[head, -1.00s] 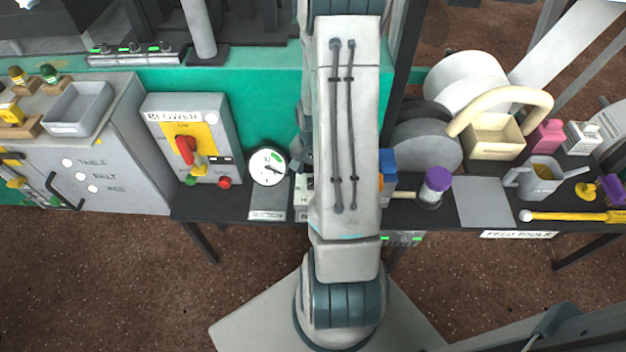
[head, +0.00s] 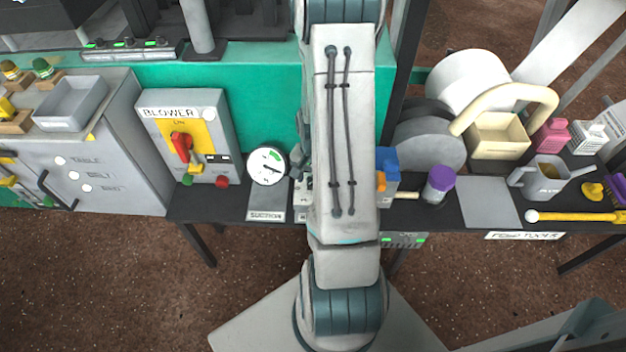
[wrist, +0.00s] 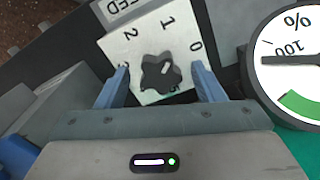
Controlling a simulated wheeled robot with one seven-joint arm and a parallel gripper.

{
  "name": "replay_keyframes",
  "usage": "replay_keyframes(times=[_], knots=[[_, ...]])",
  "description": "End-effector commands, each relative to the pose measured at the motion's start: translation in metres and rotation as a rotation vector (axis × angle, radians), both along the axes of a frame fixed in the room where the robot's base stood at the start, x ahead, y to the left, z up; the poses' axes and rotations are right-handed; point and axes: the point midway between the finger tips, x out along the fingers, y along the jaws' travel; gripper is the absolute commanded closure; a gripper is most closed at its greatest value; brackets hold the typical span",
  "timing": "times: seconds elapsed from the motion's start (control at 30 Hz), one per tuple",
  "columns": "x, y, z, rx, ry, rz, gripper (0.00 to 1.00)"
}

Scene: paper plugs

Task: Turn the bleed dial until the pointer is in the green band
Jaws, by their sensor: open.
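The white round gauge (wrist: 297,78) is at the right edge, partly cut off. Its black pointer lies near the 100 mark, outside the green band (wrist: 303,108). In the head view the gauge (head: 267,167) stands above a SUCTION label, and my arm hides most of the dial plate.
The blower box (head: 218,115) with a red handle stands left of the gauge. Right of my arm are a blue block (head: 387,162), a purple-lidded jar (head: 439,185) and a grey jug (head: 548,178) on the dark bench. The green panel (head: 262,85) rises behind.

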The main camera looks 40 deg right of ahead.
Motion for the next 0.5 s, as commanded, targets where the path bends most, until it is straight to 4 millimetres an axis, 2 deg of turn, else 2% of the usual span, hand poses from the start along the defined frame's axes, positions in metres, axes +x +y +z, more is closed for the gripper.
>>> replay_keyframes(times=[0.03,0.17,0.2,0.5], knots=[[0.0000,0.0000,0.0002,0.000,0.000,0.000,0.41],[0.0001,0.0001,0.0003,0.000,0.000,0.000,0.77],[0.0001,0.0001,0.0003,0.000,0.000,0.000,0.82],[0.0002,0.0001,0.0004,0.000,0.000,0.005,0.82]])
